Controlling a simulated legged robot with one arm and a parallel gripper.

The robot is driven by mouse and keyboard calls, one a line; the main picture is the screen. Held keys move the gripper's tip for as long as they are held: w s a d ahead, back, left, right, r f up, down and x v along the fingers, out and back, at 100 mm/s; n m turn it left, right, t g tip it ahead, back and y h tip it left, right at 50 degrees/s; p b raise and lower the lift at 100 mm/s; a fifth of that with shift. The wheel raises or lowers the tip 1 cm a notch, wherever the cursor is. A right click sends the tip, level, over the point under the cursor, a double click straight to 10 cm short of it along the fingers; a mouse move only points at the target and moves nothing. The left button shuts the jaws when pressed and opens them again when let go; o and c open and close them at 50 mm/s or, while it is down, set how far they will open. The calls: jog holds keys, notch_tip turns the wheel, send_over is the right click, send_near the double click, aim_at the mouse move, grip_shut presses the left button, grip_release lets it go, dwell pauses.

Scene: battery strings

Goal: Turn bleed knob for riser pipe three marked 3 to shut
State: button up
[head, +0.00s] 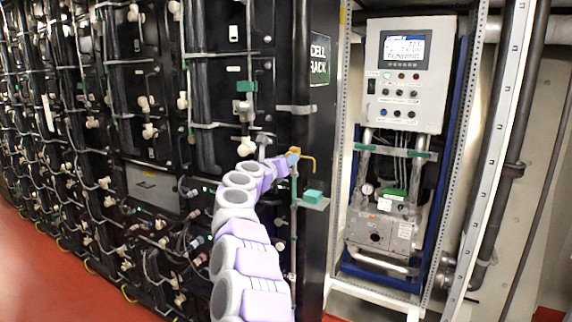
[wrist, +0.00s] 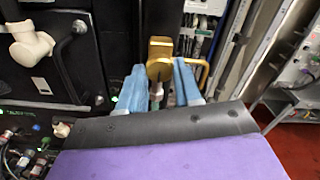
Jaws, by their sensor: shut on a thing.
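A gold knob (wrist: 160,50) with a bent gold bar to its right stands between the blue fingertips of my gripper (wrist: 158,76) in the wrist view. My gripper is shut on it. In the head view my gripper (head: 292,159) is at the gold bar (head: 311,164), beside a thin upright pipe (head: 293,230) in front of the dark rack's right end. I can read no number 3 and no shut mark on the knob or pipe.
Dark battery racks (head: 110,60) with white fittings and hoses fill the left. A teal-topped bracket (head: 313,197) sits just right of the pipe. A control cabinet (head: 405,75) with a lit screen stands farther right. Red floor (head: 60,275) is open at lower left.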

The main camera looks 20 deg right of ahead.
jog(key=shift+w+a+m, duration=0.1)
jog(key=shift+a+m, duration=0.05)
jog(key=shift+m, duration=0.35)
jog(key=o, duration=0.9)
jog(key=shift+w+f, duration=0.1)
jog(key=shift+w, duration=0.05)
jog(key=shift+c, duration=0.2)
jog(key=shift+o, duration=0.9)
jog(key=b+v, duration=0.6)
jog(key=v, duration=1.1)
jog(key=shift+a, duration=0.2)
